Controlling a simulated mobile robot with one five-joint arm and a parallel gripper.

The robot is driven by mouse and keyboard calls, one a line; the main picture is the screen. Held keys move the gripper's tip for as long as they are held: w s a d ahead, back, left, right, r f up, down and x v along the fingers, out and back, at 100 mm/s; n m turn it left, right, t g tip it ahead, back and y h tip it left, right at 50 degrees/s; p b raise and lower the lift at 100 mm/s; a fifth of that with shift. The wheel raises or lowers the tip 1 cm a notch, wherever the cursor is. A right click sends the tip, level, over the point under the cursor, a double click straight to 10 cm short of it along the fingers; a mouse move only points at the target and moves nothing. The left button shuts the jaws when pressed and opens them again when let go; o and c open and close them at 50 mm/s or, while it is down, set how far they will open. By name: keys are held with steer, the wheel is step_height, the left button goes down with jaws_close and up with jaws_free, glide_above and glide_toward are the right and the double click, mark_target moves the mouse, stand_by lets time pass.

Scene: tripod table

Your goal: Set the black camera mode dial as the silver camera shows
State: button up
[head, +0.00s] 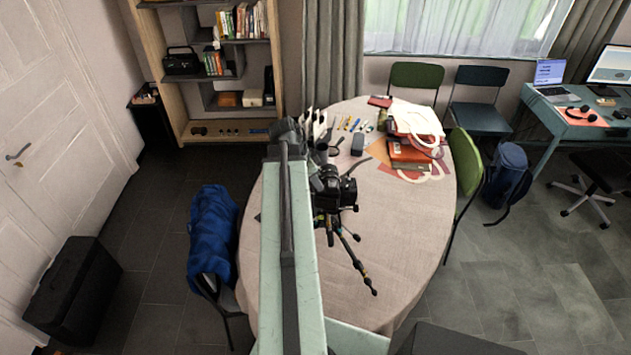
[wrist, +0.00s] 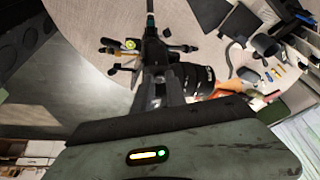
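The black camera (head: 335,190) stands on a small tripod (head: 352,262) on the table, just right of my arm in the head view. In the wrist view its lens (wrist: 192,79) points right, and the tripod's legs (wrist: 122,46) spread at upper left. Its mode dial is too small or hidden to make out. I cannot pick out the silver camera for sure in either view. My gripper (wrist: 156,88) shows as dark parts close to the black camera in the wrist view. Whether its fingers touch the camera or are open cannot be told.
The round table (head: 405,250) has bare cloth at front right. Books and a bag (head: 410,150) lie at the back right, with pens and a dark case (head: 357,144) beside them. A chair with a blue jacket (head: 212,235) stands at the left edge.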

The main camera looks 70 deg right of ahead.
steer(key=o, duration=0.4)
steer(key=shift+o, duration=0.2)
steer(key=p+v, duration=0.7)
steer(key=v, duration=0.1)
steer(key=shift+p, duration=0.3)
